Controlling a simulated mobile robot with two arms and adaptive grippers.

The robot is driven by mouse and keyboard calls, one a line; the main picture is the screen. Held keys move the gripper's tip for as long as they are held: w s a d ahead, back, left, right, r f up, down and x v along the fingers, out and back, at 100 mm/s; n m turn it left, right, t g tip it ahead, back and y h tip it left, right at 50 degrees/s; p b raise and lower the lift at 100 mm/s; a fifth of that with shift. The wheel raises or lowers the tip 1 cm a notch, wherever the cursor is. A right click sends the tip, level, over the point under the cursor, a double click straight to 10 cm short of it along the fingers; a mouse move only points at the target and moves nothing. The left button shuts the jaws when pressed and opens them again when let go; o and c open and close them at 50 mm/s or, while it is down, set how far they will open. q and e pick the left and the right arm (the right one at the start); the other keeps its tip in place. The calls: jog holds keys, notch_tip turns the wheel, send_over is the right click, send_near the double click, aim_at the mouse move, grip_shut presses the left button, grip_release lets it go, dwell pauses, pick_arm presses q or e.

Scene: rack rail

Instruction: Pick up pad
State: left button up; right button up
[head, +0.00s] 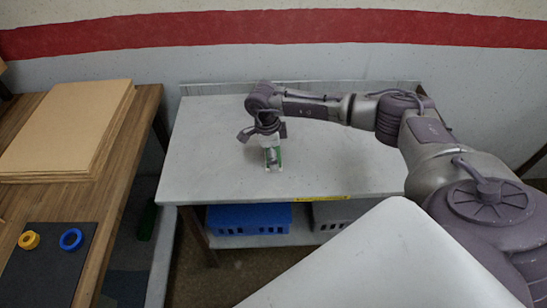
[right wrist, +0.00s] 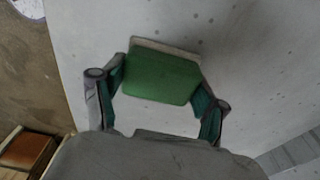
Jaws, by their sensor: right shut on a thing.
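The pad (right wrist: 162,72) is a green block with a whitish edge in the right wrist view, between the two fingers of my right gripper (right wrist: 160,88). The gripper is shut on it. In the head view my right gripper (head: 270,143) points down at the grey-white table (head: 340,165), left of its middle. The small green and white pad (head: 273,157) shows below it, partly hidden by the gripper. I cannot tell whether the pad touches the table. My left gripper is not in view.
The tabletop around my gripper is clear. A blue crate (head: 250,219) and a grey crate (head: 330,213) sit on the shelf below. At left, a wooden bench holds brown sheets (head: 70,130) and a dark mat (head: 45,265) with a yellow ring (head: 29,240) and a blue ring (head: 71,239).

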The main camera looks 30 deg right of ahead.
jog(key=shift+r, duration=0.55)
notch_tip(320, 180, up, 3)
jog(key=shift+w+f+b, duration=0.1)
jog(key=shift+f+b, duration=0.05)
jog(key=shift+b, duration=0.5)
jog(key=s+d+r+b, duration=0.2)
jog(key=s+d+r, duration=0.5)
jog(key=s+d, duration=0.1)
jog(key=shift+s, duration=0.35)
jog(key=shift+r, duration=0.1)
